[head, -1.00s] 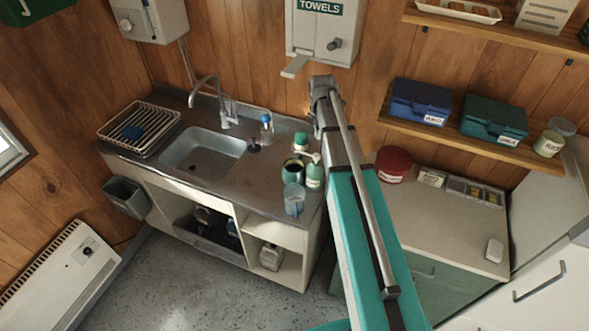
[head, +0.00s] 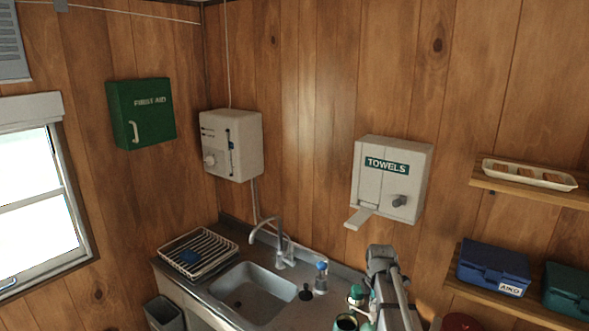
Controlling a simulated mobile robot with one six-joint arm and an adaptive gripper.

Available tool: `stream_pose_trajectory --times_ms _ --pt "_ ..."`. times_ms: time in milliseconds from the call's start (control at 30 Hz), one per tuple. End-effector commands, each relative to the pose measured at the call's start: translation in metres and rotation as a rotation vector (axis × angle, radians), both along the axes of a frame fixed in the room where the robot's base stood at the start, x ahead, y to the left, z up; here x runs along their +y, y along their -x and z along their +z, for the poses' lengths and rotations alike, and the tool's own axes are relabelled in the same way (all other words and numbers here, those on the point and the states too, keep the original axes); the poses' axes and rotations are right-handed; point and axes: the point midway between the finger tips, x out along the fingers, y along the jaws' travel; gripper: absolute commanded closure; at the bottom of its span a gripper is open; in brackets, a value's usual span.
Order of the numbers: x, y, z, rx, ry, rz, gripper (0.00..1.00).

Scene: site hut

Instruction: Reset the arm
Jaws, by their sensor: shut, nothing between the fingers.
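My arm shows at the bottom of the head view, right of centre, rising in front of the counter. Its top end is a grey joint below the towel dispenser (head: 392,180), apart from it in the picture. No gripper fingers can be made out; the gripper is out of frame or hidden behind the arm.
The metal sink (head: 250,292) with its tap, a dish rack (head: 200,250) and a blue-capped bottle (head: 321,278) are left of my arm. Shelves with a blue case (head: 493,267) and a tray (head: 528,174) are on the right. A first aid box (head: 141,112) hangs on the wall.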

Motion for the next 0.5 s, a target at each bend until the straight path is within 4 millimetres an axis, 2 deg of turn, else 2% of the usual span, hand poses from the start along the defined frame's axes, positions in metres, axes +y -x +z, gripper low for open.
stream_pose_trajectory --times_ms 33,500 --pt "0.005 0.011 -0.01 0.0 0.0 -0.058 1.0" --pt "0.036 0.074 -0.051 0.0 0.0 -0.677 1.0"
